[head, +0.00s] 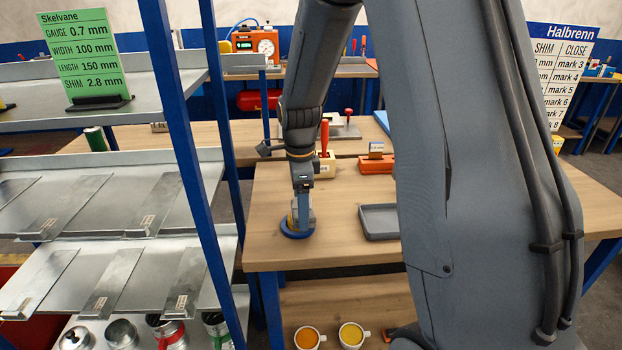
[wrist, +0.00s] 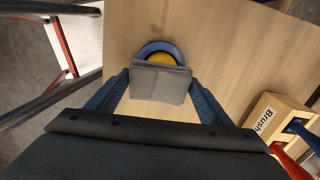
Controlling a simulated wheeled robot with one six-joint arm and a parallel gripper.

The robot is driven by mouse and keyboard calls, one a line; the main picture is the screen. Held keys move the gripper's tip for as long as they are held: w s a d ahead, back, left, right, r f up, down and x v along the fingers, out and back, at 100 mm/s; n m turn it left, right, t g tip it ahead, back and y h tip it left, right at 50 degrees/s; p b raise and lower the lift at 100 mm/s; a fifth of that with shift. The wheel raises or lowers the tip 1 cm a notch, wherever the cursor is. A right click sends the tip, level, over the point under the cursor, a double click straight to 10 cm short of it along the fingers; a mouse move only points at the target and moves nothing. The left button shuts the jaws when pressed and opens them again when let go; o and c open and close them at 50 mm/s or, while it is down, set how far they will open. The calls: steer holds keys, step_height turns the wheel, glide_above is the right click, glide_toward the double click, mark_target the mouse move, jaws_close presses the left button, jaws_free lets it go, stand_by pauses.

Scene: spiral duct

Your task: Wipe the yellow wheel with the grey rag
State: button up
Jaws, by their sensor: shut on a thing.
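My gripper (head: 301,205) points down near the left front of the wooden table, its two blue fingers shut on the grey rag (wrist: 160,83). The rag hangs as a folded flat piece between the fingertips. The yellow wheel (wrist: 163,59) sits in a round blue holder (wrist: 145,50) on the table, just under and beyond the rag in the wrist view. The rag covers part of the wheel; I cannot tell if they touch. In the head view the blue holder (head: 297,231) shows below my gripper, and the wheel is mostly hidden.
A grey tray (head: 380,235) lies to the right of my gripper. A block labelled Brush (wrist: 262,118), with red and blue handles, stands nearby. An orange block (head: 376,166) is farther back. A metal shelf with blue posts (head: 182,140) stands close on the left.

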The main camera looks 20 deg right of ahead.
steer(key=shift+s+d, duration=0.3)
steer(key=shift+d, duration=0.45)
steer(key=shift+s+d+r+p, duration=0.1)
steer(key=shift+d+r+p, duration=0.1)
steer(key=shift+p, duration=0.25)
step_height(320, 180, up, 2)
steer(key=shift+a+r+p, duration=0.1)
steer(key=shift+p, duration=0.25)
steer(key=shift+r, duration=0.3)
step_height(320, 180, up, 5)
steer(key=p, duration=0.4)
